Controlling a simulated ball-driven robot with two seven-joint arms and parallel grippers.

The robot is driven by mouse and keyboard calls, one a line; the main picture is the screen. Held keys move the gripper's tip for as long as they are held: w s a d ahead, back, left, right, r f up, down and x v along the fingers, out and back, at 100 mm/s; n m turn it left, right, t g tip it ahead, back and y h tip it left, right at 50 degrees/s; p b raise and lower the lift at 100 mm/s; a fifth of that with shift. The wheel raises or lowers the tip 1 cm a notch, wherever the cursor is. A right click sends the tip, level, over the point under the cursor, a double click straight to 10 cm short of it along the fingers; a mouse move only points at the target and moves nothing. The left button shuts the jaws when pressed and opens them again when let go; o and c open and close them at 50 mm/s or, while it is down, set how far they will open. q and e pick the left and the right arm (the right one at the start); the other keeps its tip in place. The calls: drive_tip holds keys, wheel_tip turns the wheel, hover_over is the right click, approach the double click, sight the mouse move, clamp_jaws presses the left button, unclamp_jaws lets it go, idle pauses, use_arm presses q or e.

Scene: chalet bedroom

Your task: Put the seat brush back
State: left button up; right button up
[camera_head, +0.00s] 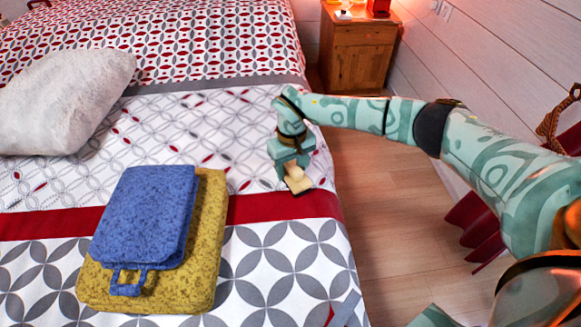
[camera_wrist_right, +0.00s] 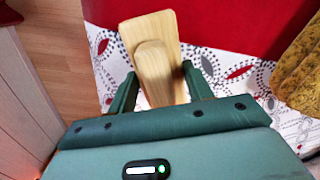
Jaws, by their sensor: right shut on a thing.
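The seat brush is a pale wooden brush with a raised wooden grip; its block (camera_wrist_right: 150,30) shows in the right wrist view, and it also shows in the head view (camera_head: 297,181). My right gripper (camera_wrist_right: 158,88) is shut on the brush's grip, with a finger on each side. In the head view the right gripper (camera_head: 291,165) points down at the bed's right edge, over the patterned cover beside the red band. The brush is at or just above the cover; I cannot tell if it touches. Its underside is mostly hidden. My left gripper is not in view.
A blue folded cloth (camera_head: 148,215) lies on a mustard folded cloth (camera_head: 207,240) on the bed (camera_head: 270,262), left of the gripper. A grey-white pillow (camera_head: 66,95) lies farther left. A wooden nightstand (camera_head: 357,50) stands at the back; wooden floor (camera_head: 385,200) is open right of the bed.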

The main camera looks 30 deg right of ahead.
sight(292, 163)
drive_tip(key=o, duration=0.9)
drive_tip(key=shift+f, duration=0.15)
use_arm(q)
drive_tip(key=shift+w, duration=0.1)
use_arm(e)
drive_tip(key=shift+r, duration=0.35)
wheel_tip(292, 163, up, 11)
drive_tip(key=p, duration=0.4)
drive_tip(key=shift+f+p, duration=0.2)
drive_tip(key=shift+p, duration=0.1)
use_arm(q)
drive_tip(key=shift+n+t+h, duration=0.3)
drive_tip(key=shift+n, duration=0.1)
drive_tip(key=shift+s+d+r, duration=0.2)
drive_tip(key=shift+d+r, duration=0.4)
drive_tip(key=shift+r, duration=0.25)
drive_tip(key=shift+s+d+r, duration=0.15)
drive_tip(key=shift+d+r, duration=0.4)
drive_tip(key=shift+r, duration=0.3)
use_arm(e)
drive_tip(key=shift+r, duration=0.55)
